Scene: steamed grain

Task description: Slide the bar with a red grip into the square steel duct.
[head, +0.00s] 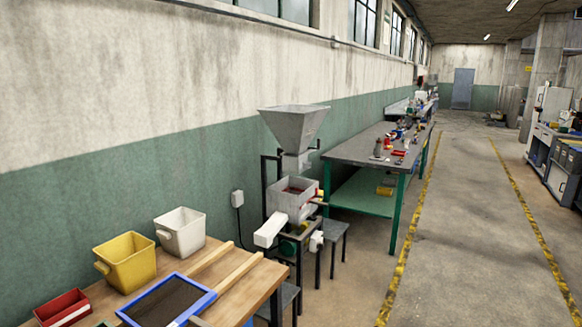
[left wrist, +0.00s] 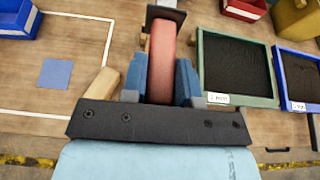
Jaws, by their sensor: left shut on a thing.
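The red grip of the bar (left wrist: 162,50) is in the left wrist view, held between the blue-grey fingers of my left gripper (left wrist: 161,72). My left gripper is shut on it. A dark flat plate (left wrist: 166,15) shows at the far end of the grip. The rest of the bar is hidden. In the head view a grey steel machine (head: 293,195) with a funnel hopper (head: 293,122) stands beyond the table; I cannot tell which part of it, if any, is the square duct. Neither gripper shows in the head view, and my right gripper is not in view.
The wooden table (head: 232,275) holds a yellow bin (head: 127,262), a white bin (head: 181,233), a red bin (head: 62,308) and a blue-rimmed tray (head: 167,300). A green-rimmed tray (left wrist: 237,101) lies right of my left gripper. A blue square (left wrist: 56,74) lies left.

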